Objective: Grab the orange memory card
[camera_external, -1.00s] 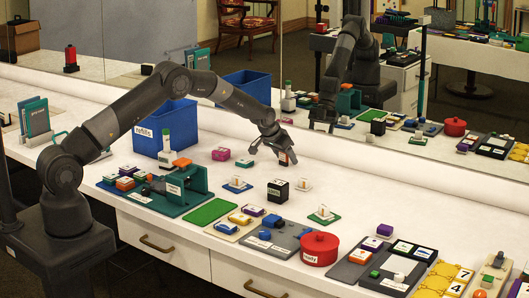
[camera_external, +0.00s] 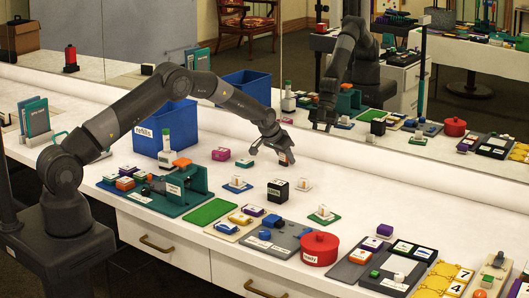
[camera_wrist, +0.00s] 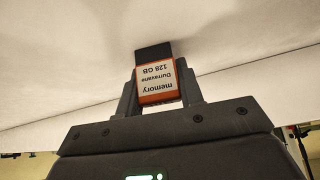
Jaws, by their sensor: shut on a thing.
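My gripper (camera_external: 286,158) is shut on the orange memory card (camera_wrist: 157,81), above the white counter toward its back. In the wrist view the card sits between the two dark fingers, with a white label reading "memory Durravane 128 GB" upside down in the picture. An orange edge shows around the label. A dark block (camera_wrist: 153,52) shows just beyond the card; I cannot tell whether it is part of it. In the external view the card (camera_external: 283,158) is small and partly hidden by the fingers.
A blue "refills" bin (camera_external: 165,128) stands left of my gripper. A mirror lines the back. Bare counter lies right of my gripper.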

